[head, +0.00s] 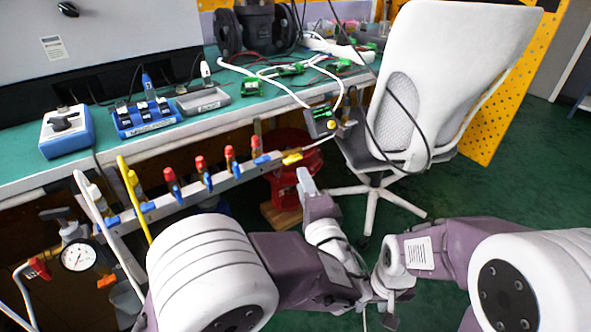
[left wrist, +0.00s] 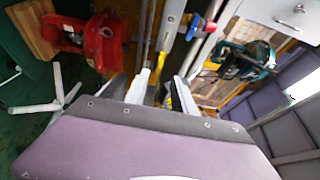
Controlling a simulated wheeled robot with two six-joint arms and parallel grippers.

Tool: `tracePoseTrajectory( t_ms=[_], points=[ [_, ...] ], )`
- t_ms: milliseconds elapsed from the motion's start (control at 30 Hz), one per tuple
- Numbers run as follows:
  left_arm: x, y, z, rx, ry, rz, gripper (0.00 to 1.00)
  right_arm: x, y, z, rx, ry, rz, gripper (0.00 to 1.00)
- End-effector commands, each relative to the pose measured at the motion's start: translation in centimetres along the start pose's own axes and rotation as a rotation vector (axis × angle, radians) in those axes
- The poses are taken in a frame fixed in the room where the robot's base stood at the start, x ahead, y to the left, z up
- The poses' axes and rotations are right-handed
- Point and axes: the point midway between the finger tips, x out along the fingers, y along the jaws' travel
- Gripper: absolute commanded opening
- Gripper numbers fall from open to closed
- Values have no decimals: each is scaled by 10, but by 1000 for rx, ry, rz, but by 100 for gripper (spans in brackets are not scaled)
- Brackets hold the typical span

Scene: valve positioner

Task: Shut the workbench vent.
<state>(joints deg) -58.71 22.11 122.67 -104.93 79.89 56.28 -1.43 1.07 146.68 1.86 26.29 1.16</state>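A rail of small valves (head: 190,188) runs along the bench's front edge in the head view. Several valves have upright red-topped bodies with blue levers. A yellow lever (head: 292,158) sits at the rail's right end, lying roughly along it. It also shows in the left wrist view (left wrist: 172,28), beyond the fingertips. I cannot read which valve is the vent. My left gripper (head: 306,181) is just below and right of the yellow lever, apart from it. Its fingers (left wrist: 162,88) stand open and empty in the left wrist view. My right gripper (head: 390,318) is low in the head view, its fingers unclear.
A white office chair (head: 450,70) stands right of the bench. A red object (head: 290,172) is under the bench, close behind my left gripper. White and yellow hoses (head: 132,195) and a pressure gauge (head: 79,254) are at left. Green floor is free at right.

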Motion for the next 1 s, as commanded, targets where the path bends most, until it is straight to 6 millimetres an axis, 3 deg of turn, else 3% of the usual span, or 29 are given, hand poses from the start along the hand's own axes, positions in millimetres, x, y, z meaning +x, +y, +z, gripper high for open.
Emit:
tracePoseTrajectory(
  t_ms=[200, 400, 667, 700, 800, 1000],
  points=[
    [47, 5, 3, -1, -7, 0, 31, 23, 0, 2, 0, 0, 0, 39],
    [72, 3, 2, 2, -3, 1, 31, 29, 1, 3, 0, 0, 0, 39],
    [75, 1, 2, 3, -2, 2, 31, 29, 1, 3, 0, 0, 0, 39],
    [75, 1, 2, 3, -2, 2, 28, 29, 1, 3, 0, 0, 0, 39],
    [75, 1, 2, 3, -2, 2, 0, 29, 1, 3, 0, 0, 0, 39],
    [75, 1, 2, 2, -2, 1, 0, 30, 1, 3, 0, 0, 0, 39]
  ],
)
